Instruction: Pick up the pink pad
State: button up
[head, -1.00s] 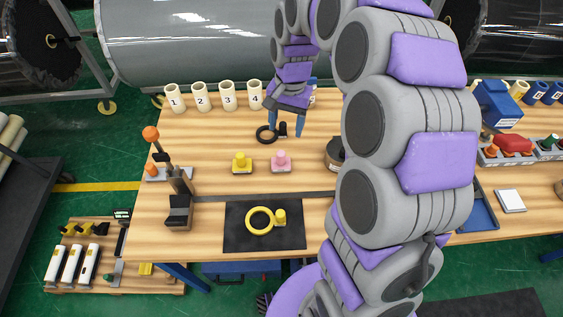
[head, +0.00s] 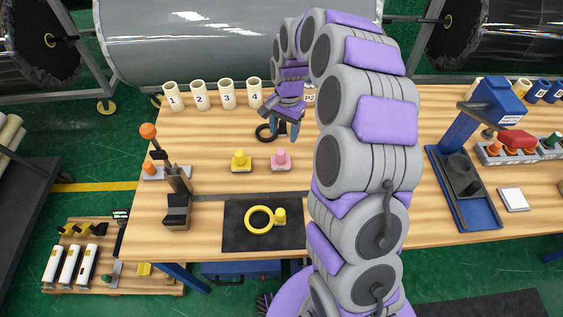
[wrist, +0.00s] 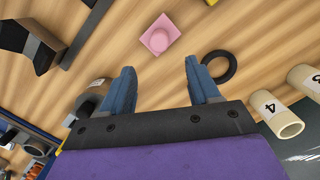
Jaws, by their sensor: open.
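The pink pad (head: 281,160), a small block with a round knob on top, stands on the wooden table (head: 270,185) right of a yellow one. In the wrist view the pink pad (wrist: 160,36) lies beyond the fingertips, roughly in line with the gap between them. My gripper (head: 285,136) is above the table, just behind the pad in the head view. Its two blue fingers (wrist: 159,76) are apart with nothing between them.
The yellow pad (head: 241,161) is close on the left. A black ring (head: 265,133) lies behind, also visible in the wrist view (wrist: 218,67). Numbered cups (head: 227,95) line the back. A black mat (head: 236,238) with a yellow ring (head: 248,222) is in front.

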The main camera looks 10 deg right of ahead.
aim_at(280, 151)
jog(key=f, duration=0.3)
jog(key=a+f+b, duration=0.1)
jog(key=f, duration=0.1)
jog(key=shift+s+f, duration=0.25)
jog(key=shift+f, duration=0.05)
jog(key=f+b, duration=0.1)
jog(key=f, duration=0.1)
jog(key=s+f, duration=0.1)
jog(key=f, duration=0.1)
jog(key=shift+a+f+b, duration=0.2)
jog(key=shift+f+b, duration=0.1)
jog(key=shift+b, duration=0.1)
jog(key=shift+f, duration=0.3)
jog(key=shift+a, duration=0.1)
jog(key=shift+w, duration=0.1)
jog(key=shift+c, duration=0.2)
grip_shut()
jog(key=shift+r, duration=0.1)
